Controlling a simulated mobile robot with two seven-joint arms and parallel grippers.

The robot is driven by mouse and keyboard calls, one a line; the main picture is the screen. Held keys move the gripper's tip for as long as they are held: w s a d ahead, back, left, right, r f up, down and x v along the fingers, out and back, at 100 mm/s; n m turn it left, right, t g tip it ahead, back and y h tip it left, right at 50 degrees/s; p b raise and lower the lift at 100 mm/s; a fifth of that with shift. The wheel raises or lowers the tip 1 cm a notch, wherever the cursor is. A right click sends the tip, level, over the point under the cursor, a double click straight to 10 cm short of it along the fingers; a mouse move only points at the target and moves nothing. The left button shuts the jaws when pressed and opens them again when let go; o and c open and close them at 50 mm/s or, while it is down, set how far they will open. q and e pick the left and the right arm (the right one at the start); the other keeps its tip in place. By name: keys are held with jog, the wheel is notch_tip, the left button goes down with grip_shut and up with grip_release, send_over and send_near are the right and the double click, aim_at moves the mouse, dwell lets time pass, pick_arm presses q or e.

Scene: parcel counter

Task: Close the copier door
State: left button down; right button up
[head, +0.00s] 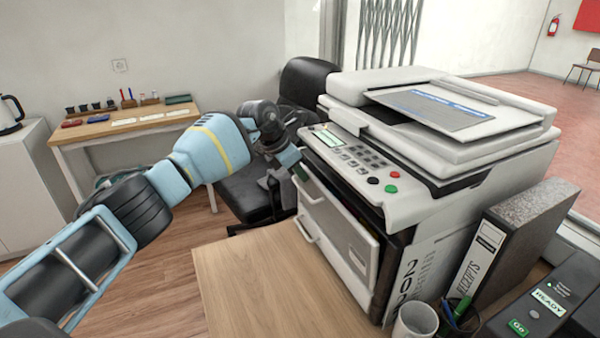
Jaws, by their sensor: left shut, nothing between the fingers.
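The white copier (440,140) stands on the wooden counter, with its control panel and red and green buttons facing me. Its front door (337,232), a pale panel with a handle, stands a little ajar. A dark gap shows between the door's upper and right edges and the copier body. My left gripper (299,171) is shut and empty at the door's upper left corner, just below the control panel. Whether its fingertips touch the door I cannot tell. My right gripper is not in view.
A white cup (415,320), a pen holder (459,314), a binder (484,262) and a dark device with a READY label (545,303) stand right of the door. The counter (255,285) before the copier is clear. A black office chair (250,190) stands behind my left arm.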

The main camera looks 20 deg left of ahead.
pick_arm(q)
jog(key=v, duration=0.7)
jog(key=shift+s+a+r, duration=0.15)
jog(key=shift+a+r, duration=0.05)
jog(key=shift+r, duration=0.15)
